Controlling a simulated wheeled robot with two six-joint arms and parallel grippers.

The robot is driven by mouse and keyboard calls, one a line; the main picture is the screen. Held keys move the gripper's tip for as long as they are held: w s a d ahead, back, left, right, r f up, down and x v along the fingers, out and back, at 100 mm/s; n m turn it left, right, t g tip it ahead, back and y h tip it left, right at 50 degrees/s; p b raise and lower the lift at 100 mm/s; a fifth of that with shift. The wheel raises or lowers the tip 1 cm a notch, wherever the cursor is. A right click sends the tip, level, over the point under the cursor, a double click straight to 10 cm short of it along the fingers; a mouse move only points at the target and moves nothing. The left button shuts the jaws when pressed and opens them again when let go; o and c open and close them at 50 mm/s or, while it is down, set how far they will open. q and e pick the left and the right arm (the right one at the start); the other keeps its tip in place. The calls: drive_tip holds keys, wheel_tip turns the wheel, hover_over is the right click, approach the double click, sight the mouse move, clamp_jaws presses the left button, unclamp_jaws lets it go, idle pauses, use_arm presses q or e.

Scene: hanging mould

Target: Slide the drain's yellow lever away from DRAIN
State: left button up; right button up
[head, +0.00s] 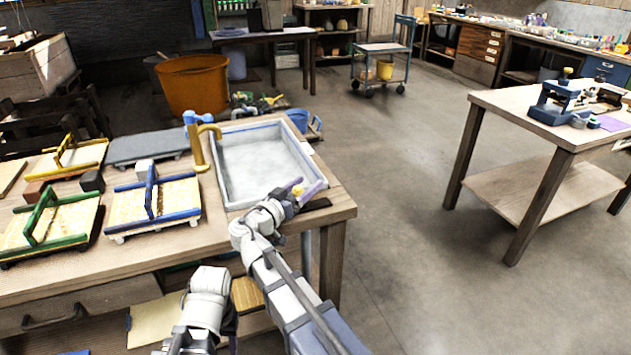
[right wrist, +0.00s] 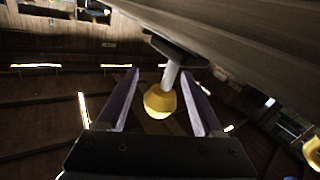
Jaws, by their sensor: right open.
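The drain lever's yellow knob (head: 298,191) is at the front right corner of the sink (head: 222,180). In the right wrist view the rounded yellow knob (right wrist: 159,102) sits on a pale metal stem that joins a dark plate. My right gripper (head: 304,187) is open, with its purple fingers on either side of the knob and stem; gaps show on both sides. The dark plate (head: 317,204) also shows in the head view beside the gripper. No DRAIN lettering is readable. My left gripper (head: 232,340) is low at the table's front, mostly hidden behind its own wrist.
A yellow tap (head: 196,150) with a blue top stands left of the sink. Framed boards in green (head: 45,230), blue (head: 155,205) and yellow (head: 70,160) lie on the table's left. Open floor (head: 410,200) lies right of the table.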

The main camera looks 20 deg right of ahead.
clamp_jaws()
idle(0.6)
drive_tip(key=shift+d, duration=0.1)
idle(0.8)
